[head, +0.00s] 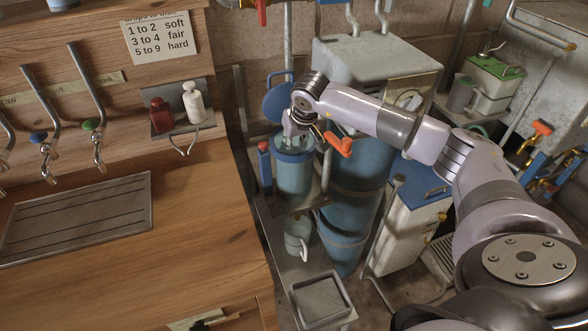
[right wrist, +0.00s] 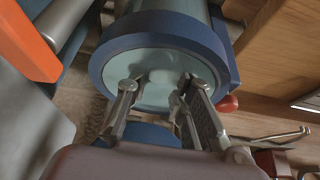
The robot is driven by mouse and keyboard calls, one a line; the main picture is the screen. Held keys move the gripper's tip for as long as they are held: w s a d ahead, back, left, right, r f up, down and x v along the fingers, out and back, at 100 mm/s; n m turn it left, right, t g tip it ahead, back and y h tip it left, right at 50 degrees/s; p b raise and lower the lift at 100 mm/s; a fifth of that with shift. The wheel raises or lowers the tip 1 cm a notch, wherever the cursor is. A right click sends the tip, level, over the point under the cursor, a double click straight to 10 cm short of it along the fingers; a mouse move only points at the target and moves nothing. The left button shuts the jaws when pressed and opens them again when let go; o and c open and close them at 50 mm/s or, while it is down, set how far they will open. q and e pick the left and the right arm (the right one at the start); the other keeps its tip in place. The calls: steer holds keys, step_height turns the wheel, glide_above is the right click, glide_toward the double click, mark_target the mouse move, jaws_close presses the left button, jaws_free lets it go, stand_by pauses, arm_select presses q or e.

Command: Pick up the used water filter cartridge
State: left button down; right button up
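A blue-grey filter housing (head: 294,178) with a darker blue rim stands upright, its top uncovered. In the right wrist view the blue rim (right wrist: 107,60) surrounds a pale teal round face with a small raised middle (right wrist: 160,76). This may be the top of the used cartridge; I cannot tell for certain. My right gripper (head: 291,138) points down into the rim. In the right wrist view its two fingers (right wrist: 160,88) are spread on either side of the raised middle, with nothing clearly clasped. Whether they touch it is unclear. My left gripper is out of view.
A blue round lid (head: 279,98) stands behind the housing. An orange lever (head: 338,147) is close on the right. A grey mug (head: 296,240) and a shallow tray (head: 321,301) are below. The wooden counter (head: 190,225) lies left, mostly clear. A large blue barrel (head: 350,195) is behind.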

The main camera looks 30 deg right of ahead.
jaws_close()
stand_by(0.5)
steer(key=shift+r, duration=0.15)
steer(key=shift+w+r, duration=0.1)
steer(key=shift+r, duration=0.2)
step_height(320, 180, up, 24)
steer(key=p, duration=1.2)
steer(key=shift+f, duration=0.1)
